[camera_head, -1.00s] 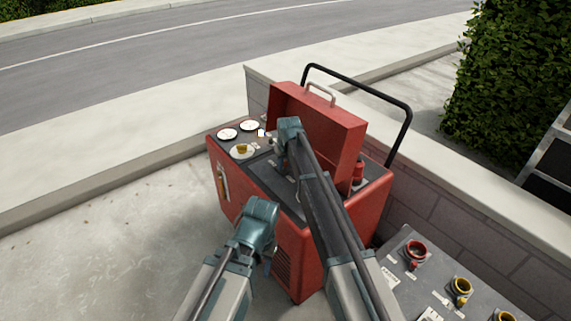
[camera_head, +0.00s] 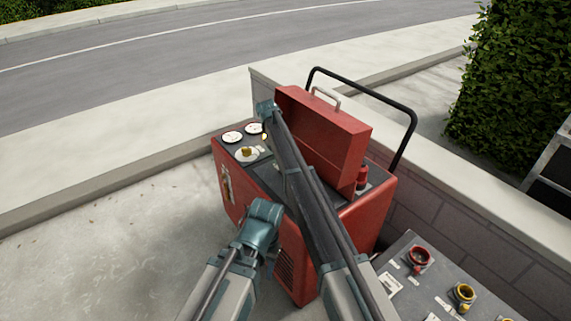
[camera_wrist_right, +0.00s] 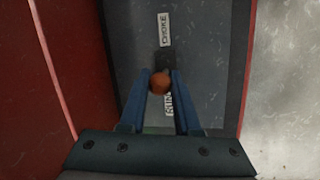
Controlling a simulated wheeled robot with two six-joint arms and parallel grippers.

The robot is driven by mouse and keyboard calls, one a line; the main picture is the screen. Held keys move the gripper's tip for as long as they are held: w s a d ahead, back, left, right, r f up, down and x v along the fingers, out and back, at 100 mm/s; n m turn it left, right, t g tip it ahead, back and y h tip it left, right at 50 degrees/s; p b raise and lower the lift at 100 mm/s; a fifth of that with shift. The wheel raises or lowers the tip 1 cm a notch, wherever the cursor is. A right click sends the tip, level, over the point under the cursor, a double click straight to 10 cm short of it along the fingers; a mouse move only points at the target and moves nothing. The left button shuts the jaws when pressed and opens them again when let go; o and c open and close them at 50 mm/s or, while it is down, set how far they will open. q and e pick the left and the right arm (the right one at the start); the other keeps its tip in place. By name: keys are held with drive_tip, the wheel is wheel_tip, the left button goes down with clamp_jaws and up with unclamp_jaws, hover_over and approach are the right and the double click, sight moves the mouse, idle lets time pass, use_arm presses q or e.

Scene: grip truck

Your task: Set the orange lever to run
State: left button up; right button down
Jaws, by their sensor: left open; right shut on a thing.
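The orange lever's round knob (camera_wrist_right: 160,83) shows in the right wrist view between the tips of my right gripper (camera_wrist_right: 161,80), which is shut on it. A dark lever base lies just above the knob, below a white CHOKE label (camera_wrist_right: 164,29). A second white label (camera_wrist_right: 168,103), seemingly RUN, lies just below the knob, partly hidden. In the head view my right arm reaches over the red machine (camera_head: 285,255) to its far left top; the lever cannot be made out there. My left gripper (camera_head: 268,238) is open and empty in front of the machine.
A raised red lid (camera_head: 322,135) stands beside my right arm. Dials (camera_head: 233,137) and a brass part (camera_head: 246,152) sit on the machine's left top. A panel (camera_head: 400,285) with red and yellow fittings is at lower right. Pavement at left is clear.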

idle(0.4)
drive_tip(key=c, duration=0.6)
unclamp_jaws()
use_arm(q)
drive_tip(key=shift+r, duration=0.1)
use_arm(e)
drive_tip(key=shift+r, duration=0.1)
